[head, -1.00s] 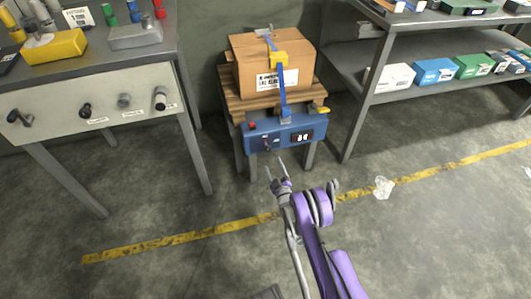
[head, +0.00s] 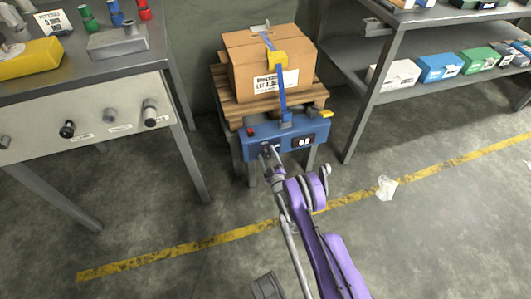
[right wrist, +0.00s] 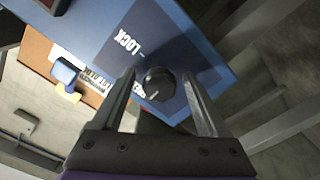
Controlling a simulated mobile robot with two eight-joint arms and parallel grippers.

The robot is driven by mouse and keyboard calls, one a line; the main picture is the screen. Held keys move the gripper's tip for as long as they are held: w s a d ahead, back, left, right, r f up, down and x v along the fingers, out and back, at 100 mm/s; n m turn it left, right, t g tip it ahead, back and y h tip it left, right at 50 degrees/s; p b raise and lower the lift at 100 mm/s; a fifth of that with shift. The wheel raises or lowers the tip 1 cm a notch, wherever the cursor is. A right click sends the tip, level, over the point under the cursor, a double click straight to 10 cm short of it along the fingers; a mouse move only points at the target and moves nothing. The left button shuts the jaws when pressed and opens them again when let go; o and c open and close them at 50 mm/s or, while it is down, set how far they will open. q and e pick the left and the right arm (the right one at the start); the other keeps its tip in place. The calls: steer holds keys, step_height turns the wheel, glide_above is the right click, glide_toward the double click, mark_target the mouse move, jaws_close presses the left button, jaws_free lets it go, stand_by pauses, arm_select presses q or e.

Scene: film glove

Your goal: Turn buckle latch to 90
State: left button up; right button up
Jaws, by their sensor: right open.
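A dark round knob (right wrist: 158,84) with a pale line mark sits on the blue panel of the buckle unit (head: 310,130). A white LOCK label is printed beside it in the right wrist view, and a second label is partly hidden by a finger. My right gripper (head: 268,151) is at the panel's front face, left of the small display (head: 303,141). In the right wrist view its open fingers (right wrist: 159,76) straddle the knob with gaps on both sides. In the head view the gripper largely hides the knob. My left gripper is out of view.
A cardboard box (head: 247,75) with a blue strap (head: 281,90) sits on a wooden pallet above the panel. A red button (head: 250,131) is at the panel's left. A workbench (head: 92,118) stands left, and a shelf rack (head: 362,100) right. The floor in front is clear except for crumpled plastic (head: 386,188).

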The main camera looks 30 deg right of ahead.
steer(key=shift+s, duration=0.1)
steer(key=shift+c, duration=0.2)
jaws_close()
steer(key=m+p, duration=0.1)
steer(key=m, duration=0.3)
steer(key=shift+r+m, duration=0.1)
steer(key=shift+m, duration=0.2)
steer(key=m+p, duration=0.1)
steer(key=m, duration=0.3)
steer(key=shift+m, duration=0.3)
steer(key=m, duration=0.4)
steer(key=shift+m+p, duration=0.4)
steer(key=shift+m, duration=2)
